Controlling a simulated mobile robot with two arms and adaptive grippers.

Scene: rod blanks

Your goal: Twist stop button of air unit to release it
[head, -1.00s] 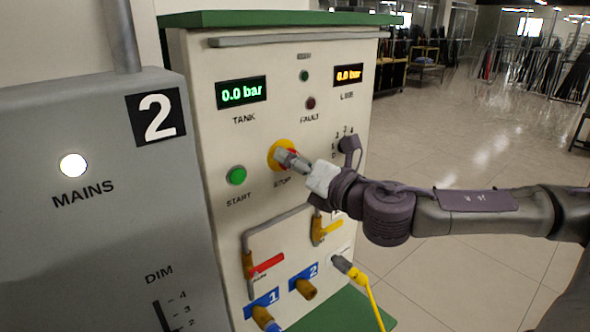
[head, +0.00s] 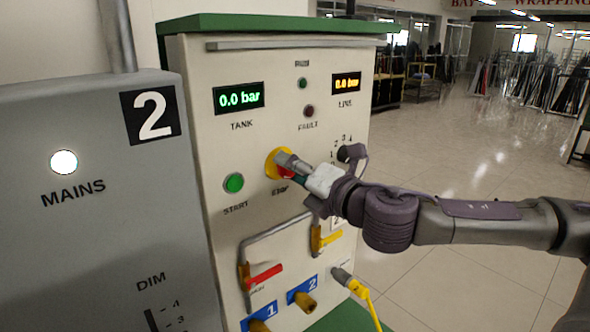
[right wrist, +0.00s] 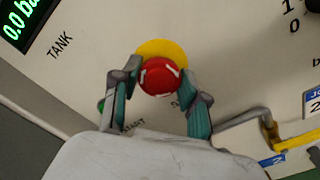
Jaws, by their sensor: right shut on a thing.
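The air unit (head: 190,60) is a cream panel with a green top. Its red stop button (right wrist: 162,77) sits on a yellow round collar (right wrist: 160,48), above the STOP label. In the head view the yellow collar (head: 272,163) shows, with the button mostly hidden behind my fingers. My right gripper (head: 287,165) reaches in from the right and is shut on the stop button. In the right wrist view its two fingers (right wrist: 160,85) stand on either side of the button. White arrow marks show on the button's face. My left gripper is not in view.
A green START button (head: 233,183) is left of the stop button. A rotary selector (head: 352,152) is close behind my right gripper. Red (head: 264,275) and yellow (head: 327,240) valve handles and a yellow cable (head: 368,300) are below. A grey cabinet (head: 90,230) stands at left.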

